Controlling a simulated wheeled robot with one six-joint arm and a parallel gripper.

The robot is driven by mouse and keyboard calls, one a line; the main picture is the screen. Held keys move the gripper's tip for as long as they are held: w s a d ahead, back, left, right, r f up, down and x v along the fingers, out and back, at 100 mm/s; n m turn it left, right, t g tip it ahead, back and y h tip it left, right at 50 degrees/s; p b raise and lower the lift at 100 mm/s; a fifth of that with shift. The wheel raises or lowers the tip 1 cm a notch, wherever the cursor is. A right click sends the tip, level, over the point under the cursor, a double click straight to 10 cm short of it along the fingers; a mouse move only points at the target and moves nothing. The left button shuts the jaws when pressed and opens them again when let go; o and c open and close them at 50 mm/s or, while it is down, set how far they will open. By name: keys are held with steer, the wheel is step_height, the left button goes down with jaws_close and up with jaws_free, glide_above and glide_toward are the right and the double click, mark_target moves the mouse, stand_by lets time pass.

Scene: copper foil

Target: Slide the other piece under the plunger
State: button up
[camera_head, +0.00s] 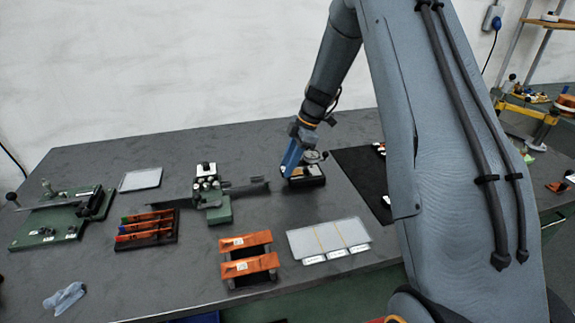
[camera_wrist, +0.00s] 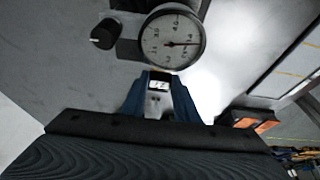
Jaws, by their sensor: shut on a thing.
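My gripper (camera_head: 291,163) reaches down at the left side of the dial gauge (camera_head: 312,157) on the table. In the wrist view its blue fingers (camera_wrist: 160,100) are shut on a small dark piece with a white label (camera_wrist: 160,84). The round white dial (camera_wrist: 173,42) stands just beyond the held piece. The gauge's dark base (camera_head: 306,180) shows below the fingers in the head view. I cannot make out the plunger, nor whether the held piece is under it. Two orange copper pieces (camera_head: 246,241) lie across dark supports, nearer the front edge.
A rack with orange strips (camera_head: 146,229) and a green-based device (camera_head: 217,207) stand to the left. A pale labelled board (camera_head: 328,237) lies in front, a black mat (camera_head: 365,175) to the right. A crumpled blue cloth (camera_head: 64,298) lies front left.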

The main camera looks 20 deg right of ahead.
mark_target(295, 172)
steer(key=shift+d+b, duration=0.5)
steer(key=shift+d, duration=1.55)
stand_by(1.6)
steer(key=o, duration=0.7)
steer(key=shift+r, duration=0.1)
steer(key=shift+r+p, duration=0.4)
steer(key=shift+r, duration=1.05)
steer(key=shift+o, duration=0.2)
steer(key=o, duration=0.5)
